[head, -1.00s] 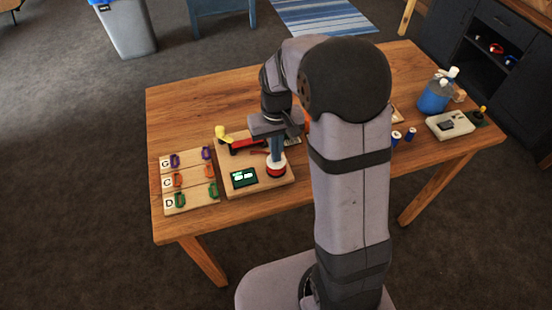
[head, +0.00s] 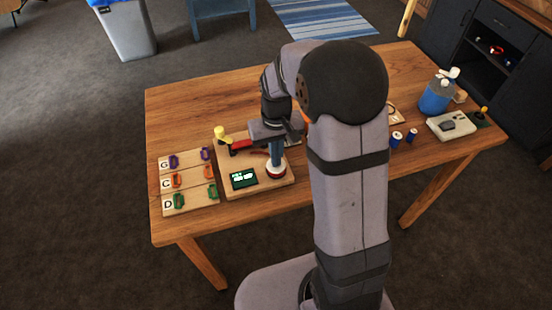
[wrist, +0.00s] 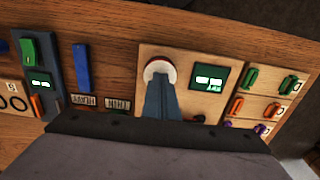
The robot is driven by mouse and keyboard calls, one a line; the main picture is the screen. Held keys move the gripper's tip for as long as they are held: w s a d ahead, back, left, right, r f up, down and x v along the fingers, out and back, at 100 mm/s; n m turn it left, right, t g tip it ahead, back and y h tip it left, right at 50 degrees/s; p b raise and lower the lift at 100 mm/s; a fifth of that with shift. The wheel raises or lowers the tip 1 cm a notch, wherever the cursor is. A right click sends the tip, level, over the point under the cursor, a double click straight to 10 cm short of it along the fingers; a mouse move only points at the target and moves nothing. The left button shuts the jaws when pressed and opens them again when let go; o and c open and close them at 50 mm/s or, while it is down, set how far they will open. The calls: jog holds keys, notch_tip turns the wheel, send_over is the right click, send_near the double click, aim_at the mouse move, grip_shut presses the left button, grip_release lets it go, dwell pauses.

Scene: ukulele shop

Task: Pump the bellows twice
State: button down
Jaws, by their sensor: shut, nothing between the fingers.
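The likely bellows, a round white-and-red piece (head: 275,174), stands on a wooden board (head: 270,189) on the table; it also shows in the wrist view (wrist: 153,66). My gripper (head: 276,163) points down over it with shut fingers and nothing between them. In the wrist view the fingertips (wrist: 158,80) overlap the round piece and appear to press on its top. The round piece looks low and flat. A small display with lit green marks (head: 243,178) sits beside it on the same board, but I cannot read it.
A yellow knob (head: 220,132) and a red part stand at the board's back. A rack with letter labels and coloured clips (head: 188,183) lies to the left. Blue spools (head: 411,135), a blue jug (head: 436,97) and a grey device (head: 452,125) stand on the right.

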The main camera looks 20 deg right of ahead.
jog(key=shift+r, duration=0.15)
notch_tip(320, 180, up, 7)
jog(key=p, duration=0.6)
jog(key=shift+p, duration=0.4)
jog(key=shift+r, duration=0.1)
dwell(0.3)
jog(key=s+f+g, duration=0.2)
jog(key=s+f, duration=0.1)
jog(key=s, duration=0.7)
jog(key=s+a+r+t, duration=0.1)
jog(key=s+r+t, duration=0.1)
jog(key=s+r, duration=0.2)
jog(key=s, duration=0.2)
jog(key=shift+s+r, duration=0.15)
jog(key=shift+s, duration=0.15)
